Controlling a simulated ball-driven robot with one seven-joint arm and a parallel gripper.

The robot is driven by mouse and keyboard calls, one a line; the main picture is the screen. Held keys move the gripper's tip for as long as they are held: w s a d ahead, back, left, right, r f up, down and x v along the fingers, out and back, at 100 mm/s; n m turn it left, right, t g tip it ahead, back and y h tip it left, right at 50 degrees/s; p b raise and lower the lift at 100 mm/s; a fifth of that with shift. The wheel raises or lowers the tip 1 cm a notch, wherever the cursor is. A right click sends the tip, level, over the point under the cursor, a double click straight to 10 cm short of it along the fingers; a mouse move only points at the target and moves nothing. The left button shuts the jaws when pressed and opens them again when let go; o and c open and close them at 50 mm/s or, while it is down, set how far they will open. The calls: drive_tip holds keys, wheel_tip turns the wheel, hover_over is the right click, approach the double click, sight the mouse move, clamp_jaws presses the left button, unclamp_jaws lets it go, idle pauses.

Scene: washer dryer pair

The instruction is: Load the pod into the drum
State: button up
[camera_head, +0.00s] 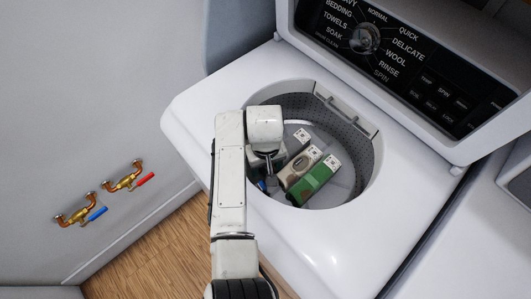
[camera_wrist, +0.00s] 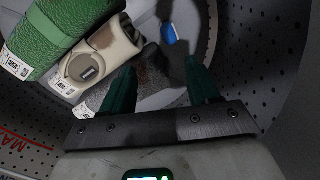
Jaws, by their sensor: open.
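The open round drum (camera_head: 365,152) of a white top-loading washer has perforated grey walls; they also show in the wrist view (camera_wrist: 266,62). My gripper (camera_head: 268,170) reaches down into the drum at its left side. In the wrist view its two dark green fingers (camera_wrist: 160,72) are apart with nothing held between them. A small blue item (camera_wrist: 168,34), perhaps the pod, lies on the drum floor beyond the fingertips. A bit of blue (camera_head: 262,185) also shows beside my gripper in the head view, mostly hidden by my arm.
A green block-like item (camera_head: 314,181), a beige one (camera_head: 299,170) and a grey one (camera_head: 300,140) lie side by side in the drum, left of the fingers in the wrist view. The control panel (camera_head: 395,50) rises behind. Taps (camera_head: 125,176) are on the left wall.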

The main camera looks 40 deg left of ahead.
wheel_tip(320, 180, up, 12)
idle(0.4)
idle(0.4)
